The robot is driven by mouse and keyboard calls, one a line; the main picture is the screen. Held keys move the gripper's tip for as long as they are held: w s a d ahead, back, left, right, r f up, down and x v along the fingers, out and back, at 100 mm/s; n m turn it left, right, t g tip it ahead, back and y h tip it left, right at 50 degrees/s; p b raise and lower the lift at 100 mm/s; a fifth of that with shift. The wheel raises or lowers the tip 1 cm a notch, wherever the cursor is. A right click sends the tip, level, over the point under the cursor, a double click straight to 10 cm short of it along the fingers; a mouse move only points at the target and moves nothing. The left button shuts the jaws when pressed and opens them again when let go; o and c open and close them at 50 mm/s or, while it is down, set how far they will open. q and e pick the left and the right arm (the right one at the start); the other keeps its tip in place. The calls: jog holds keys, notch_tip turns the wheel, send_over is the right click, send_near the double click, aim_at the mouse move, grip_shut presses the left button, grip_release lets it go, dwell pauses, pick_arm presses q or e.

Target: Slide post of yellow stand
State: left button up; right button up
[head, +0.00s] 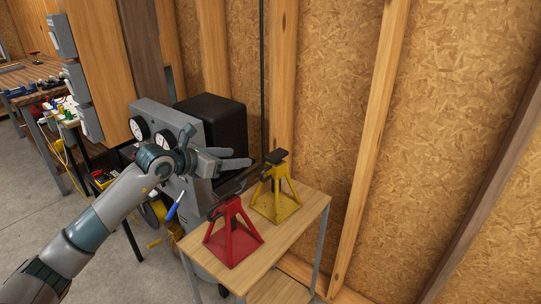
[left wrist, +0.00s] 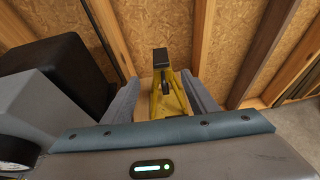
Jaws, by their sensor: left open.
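The yellow stand (head: 276,203) is a jack stand on the back part of a small wooden table. Its dark post with a black saddle (head: 276,156) sticks up out of the top. My left gripper (head: 250,158) is open and empty, to the left of the stand's post at about its height in the head view. In the left wrist view the yellow stand (left wrist: 168,98) and its black saddle (left wrist: 161,57) show between the two open fingers, apart from them. The stand's lower part is hidden behind my gripper there. My right gripper is not in view.
A red jack stand (head: 233,238) stands in front on the same wooden table (head: 282,240). A grey machine with dials (head: 150,122) and a black box (head: 222,125) stand left, close to my left gripper. A stud wall (head: 460,130) rises behind the table.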

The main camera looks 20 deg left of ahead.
aim_at(274, 155)
pick_arm(q)
jog(key=p+x, duration=0.4)
jog(key=x, duration=1.1)
jog(key=shift+r, duration=0.1)
jog(key=shift+p+x, duration=0.35)
jog(key=shift+x, duration=0.6)
grip_shut()
notch_tip(274, 155, up, 10)
jog(key=p, duration=0.4)
jog(key=shift+f+p, duration=0.2)
jog(key=shift+p, duration=0.2)
jog(key=shift+w, duration=0.1)
